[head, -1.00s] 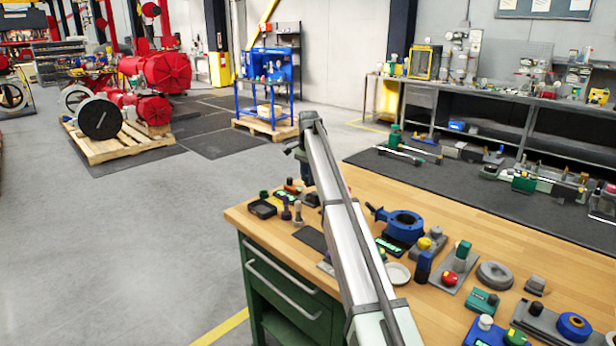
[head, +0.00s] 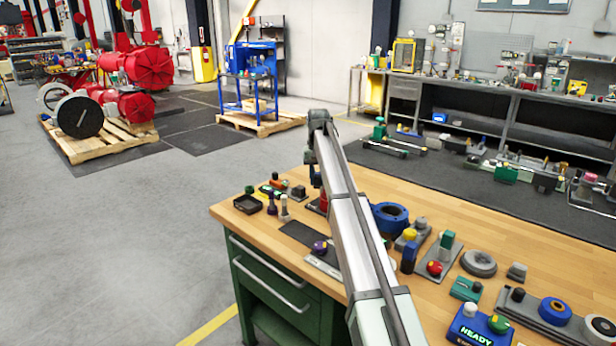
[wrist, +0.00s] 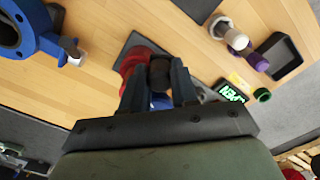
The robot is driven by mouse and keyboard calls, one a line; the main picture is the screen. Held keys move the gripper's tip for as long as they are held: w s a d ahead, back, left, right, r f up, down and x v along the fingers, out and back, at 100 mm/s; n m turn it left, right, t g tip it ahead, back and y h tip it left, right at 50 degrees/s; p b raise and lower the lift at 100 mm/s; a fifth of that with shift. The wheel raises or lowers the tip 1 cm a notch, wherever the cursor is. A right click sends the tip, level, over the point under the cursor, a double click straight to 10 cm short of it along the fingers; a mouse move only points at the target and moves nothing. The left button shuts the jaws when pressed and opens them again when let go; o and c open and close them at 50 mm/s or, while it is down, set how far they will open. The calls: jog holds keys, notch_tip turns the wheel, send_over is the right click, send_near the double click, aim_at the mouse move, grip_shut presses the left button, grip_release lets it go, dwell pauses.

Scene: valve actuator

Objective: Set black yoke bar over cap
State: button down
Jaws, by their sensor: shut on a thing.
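My gripper (wrist: 158,84) shows in the wrist view, its two dark fingers close around a dark piece (wrist: 160,72) that looks like the black yoke bar, seen end-on. A red rounded part (wrist: 134,60) is just left of and partly behind it, above a dark grey plate (wrist: 140,40). A bit of blue (wrist: 160,102) shows between the fingers. I cannot tell whether the dark piece touches the red part, or which part is the cap. In the head view my arm hides most of the gripper; a red part (head: 323,201) shows beside the arm.
A blue ringed flange body (head: 390,216) stands right of my arm. A black tray (head: 248,204) and two knobbed pegs (head: 285,210) stand left. A green-lit sign (wrist: 230,92) is close to the right finger. Several fixtures crowd the bench's right side. Bare wood lies between flange and plate.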

jog(key=d+n, duration=0.6)
jog(key=shift+d, duration=0.2)
jog(key=shift+w+d, duration=0.1)
dwell(0.4)
jog(key=c, duration=0.9)
grip_release()
jog(key=shift+o, duration=0.2)
notch_tip(320, 180, up, 14)
jog(key=shift+f, duration=0.1)
